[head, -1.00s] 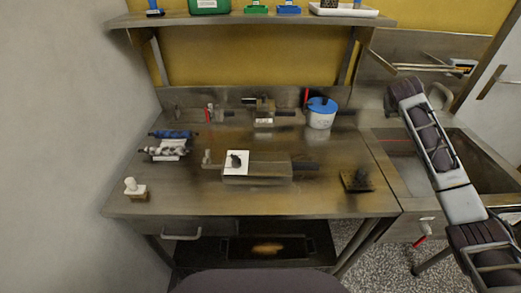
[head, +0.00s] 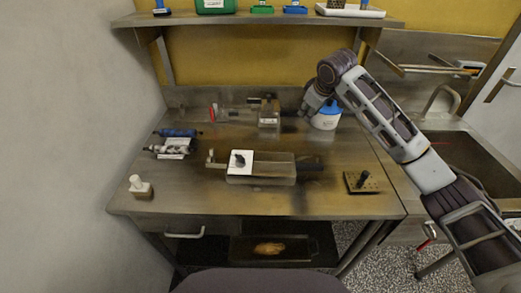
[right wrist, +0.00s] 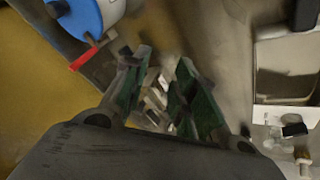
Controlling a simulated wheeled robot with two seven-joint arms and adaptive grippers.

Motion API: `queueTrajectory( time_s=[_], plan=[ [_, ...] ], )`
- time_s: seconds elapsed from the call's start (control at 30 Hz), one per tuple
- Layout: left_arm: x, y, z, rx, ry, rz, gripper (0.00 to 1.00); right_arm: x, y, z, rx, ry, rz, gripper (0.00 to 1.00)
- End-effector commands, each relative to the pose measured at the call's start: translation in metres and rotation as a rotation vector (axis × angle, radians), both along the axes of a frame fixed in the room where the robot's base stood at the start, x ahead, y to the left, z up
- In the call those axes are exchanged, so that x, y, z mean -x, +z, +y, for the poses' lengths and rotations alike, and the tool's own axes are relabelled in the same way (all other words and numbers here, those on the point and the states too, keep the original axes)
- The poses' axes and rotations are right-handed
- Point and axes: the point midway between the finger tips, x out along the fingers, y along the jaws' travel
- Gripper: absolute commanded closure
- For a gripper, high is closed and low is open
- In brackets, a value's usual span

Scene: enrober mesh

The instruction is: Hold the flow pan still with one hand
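A low steel pan-like box (head: 260,171) sits at the middle front of the steel bench, with a white plate and black knob on its left part; I take it for the flow pan, but cannot be sure. Its white plate (right wrist: 285,125) seems to show at the right of the right wrist view. My right gripper (head: 307,106) is above the back of the bench, beside the blue-lidded tub and away from the box. In the right wrist view its green-padded fingers (right wrist: 165,70) are apart, with nothing clearly between them. My left gripper is not in view.
The blue-lidded white tub (head: 327,116) stands close to my right gripper. Another steel fixture (head: 268,112) is at the back. A sink is far right.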

Motion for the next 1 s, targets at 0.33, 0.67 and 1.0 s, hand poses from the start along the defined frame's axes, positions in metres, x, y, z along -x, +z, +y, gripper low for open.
queueTrajectory(
  time_s=[0.33,0.67,1.0],
  plan=[
    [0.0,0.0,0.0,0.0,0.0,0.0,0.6,0.07,-0.001,0.098,0.089,0.349,0.159,0.72],
    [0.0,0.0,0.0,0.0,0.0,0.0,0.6,0.147,-0.012,0.151,0.214,0.611,0.355,0.72],
    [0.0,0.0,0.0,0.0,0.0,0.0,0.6,0.183,-0.017,0.164,0.285,0.714,0.458,0.72]
  ],
)
